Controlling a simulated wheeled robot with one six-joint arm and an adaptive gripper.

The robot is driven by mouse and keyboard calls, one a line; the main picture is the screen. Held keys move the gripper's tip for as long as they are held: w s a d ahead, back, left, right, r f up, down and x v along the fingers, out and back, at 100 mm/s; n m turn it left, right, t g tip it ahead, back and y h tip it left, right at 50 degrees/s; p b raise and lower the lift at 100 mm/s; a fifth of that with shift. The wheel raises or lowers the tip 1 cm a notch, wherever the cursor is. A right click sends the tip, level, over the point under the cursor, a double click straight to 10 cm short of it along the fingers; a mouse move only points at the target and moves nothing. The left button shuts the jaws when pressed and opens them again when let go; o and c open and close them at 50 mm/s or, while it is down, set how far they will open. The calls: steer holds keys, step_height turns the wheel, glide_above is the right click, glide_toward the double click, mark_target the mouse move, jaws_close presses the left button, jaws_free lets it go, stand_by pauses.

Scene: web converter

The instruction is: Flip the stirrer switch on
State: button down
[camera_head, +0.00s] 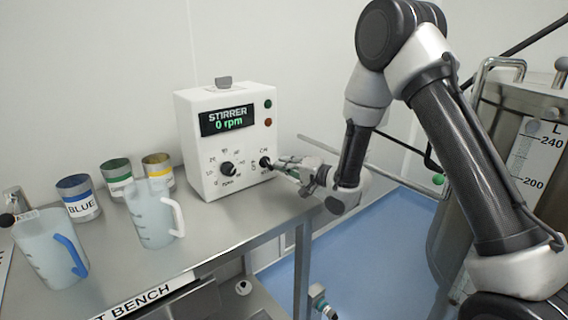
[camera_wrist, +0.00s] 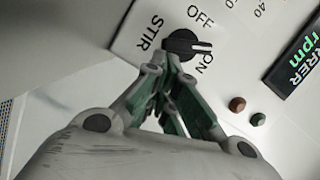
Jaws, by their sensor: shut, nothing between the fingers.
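The white stirrer control box (camera_head: 205,115) stands on the bench, its display (camera_head: 227,120) reading "STIRRER 0 rpm". The stirrer switch (camera_head: 265,162) is a black knob at the lower right of its front. In the wrist view the switch (camera_wrist: 182,43) has a white pointer line lying between the OFF and ON labels, nearer ON. My gripper (camera_head: 279,167) is shut and empty, its tips at the switch. In the wrist view the gripper tips (camera_wrist: 171,66) meet just at the knob's lower edge; I cannot tell whether they touch it.
A larger dial (camera_head: 228,169) sits left of the switch. Green and red round lights (camera_head: 268,112) are above it. Paint cans (camera_head: 77,198) and translucent jugs (camera_head: 153,215) stand left on the steel bench (camera_head: 215,225). A steel tank (camera_head: 520,125) is at the right.

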steer(key=shift+a+f+m, duration=0.1)
steer(key=shift+f+m, duration=0.25)
steer(key=shift+m, duration=0.55)
steer(key=shift+s+f+y, duration=0.1)
steer(key=shift+y, duration=0.2)
